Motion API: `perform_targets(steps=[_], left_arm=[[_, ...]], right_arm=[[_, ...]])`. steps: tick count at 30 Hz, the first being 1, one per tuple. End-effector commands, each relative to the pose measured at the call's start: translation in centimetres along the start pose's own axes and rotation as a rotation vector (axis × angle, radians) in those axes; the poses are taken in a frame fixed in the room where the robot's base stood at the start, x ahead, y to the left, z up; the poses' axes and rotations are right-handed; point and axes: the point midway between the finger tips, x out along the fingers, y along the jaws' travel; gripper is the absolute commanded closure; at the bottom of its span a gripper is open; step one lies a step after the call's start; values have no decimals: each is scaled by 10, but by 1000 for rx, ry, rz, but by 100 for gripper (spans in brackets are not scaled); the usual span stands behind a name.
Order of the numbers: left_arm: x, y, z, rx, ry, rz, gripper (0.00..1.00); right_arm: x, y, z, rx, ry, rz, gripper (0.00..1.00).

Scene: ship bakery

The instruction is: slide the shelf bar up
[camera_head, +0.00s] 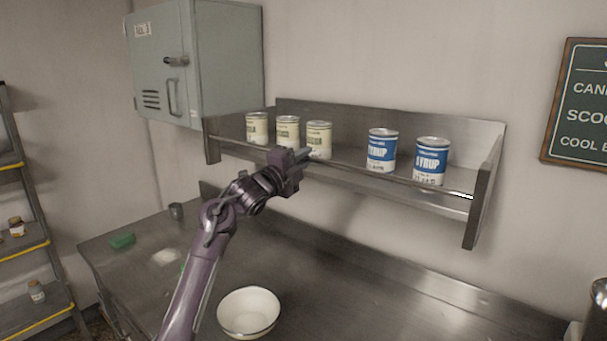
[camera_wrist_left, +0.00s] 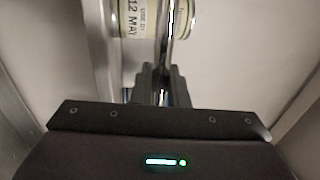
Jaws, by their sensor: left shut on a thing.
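The shelf bar (camera_head: 400,179) is a thin metal rod along the front of the steel wall shelf (camera_head: 350,118), passing in front of the cans. In the left wrist view the bar (camera_wrist_left: 168,38) runs up the picture from between the fingers. My left gripper (camera_head: 302,155) is at the shelf front, left of the bar's middle, in front of the cream cans. Its fingers (camera_wrist_left: 164,85) are shut on the bar. The exact contact is partly hidden by the fingers. My right gripper is out of view.
Cream cans (camera_head: 288,131) and blue syrup cans (camera_head: 382,150) stand on the shelf behind the bar. A grey wall cabinet (camera_head: 220,60) hangs above its left end. Below, a white bowl (camera_head: 248,311) stands on the steel counter (camera_head: 340,290), which is clear to the right.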

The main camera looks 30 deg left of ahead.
Motion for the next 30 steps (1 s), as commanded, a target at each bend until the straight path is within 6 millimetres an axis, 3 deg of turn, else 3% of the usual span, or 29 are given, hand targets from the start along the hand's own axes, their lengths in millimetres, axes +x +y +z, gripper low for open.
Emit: perform_targets(steps=[2, 11, 12, 16, 25, 30], left_arm=[[1, -14, 2, 1, -4, -8, 100], [2, -14, 2, -1, -5, -8, 100], [2, -14, 2, -1, -5, -8, 83], [2, -14, 1, -1, -4, -7, 67], [-1, -11, 1, 0, -3, -4, 67], [-22, -6, 1, 4, -3, -3, 67]], right_arm=[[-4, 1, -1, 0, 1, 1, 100], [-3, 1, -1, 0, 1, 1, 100], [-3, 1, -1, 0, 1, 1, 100], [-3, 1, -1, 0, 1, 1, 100], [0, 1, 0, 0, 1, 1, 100], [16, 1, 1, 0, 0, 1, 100]])
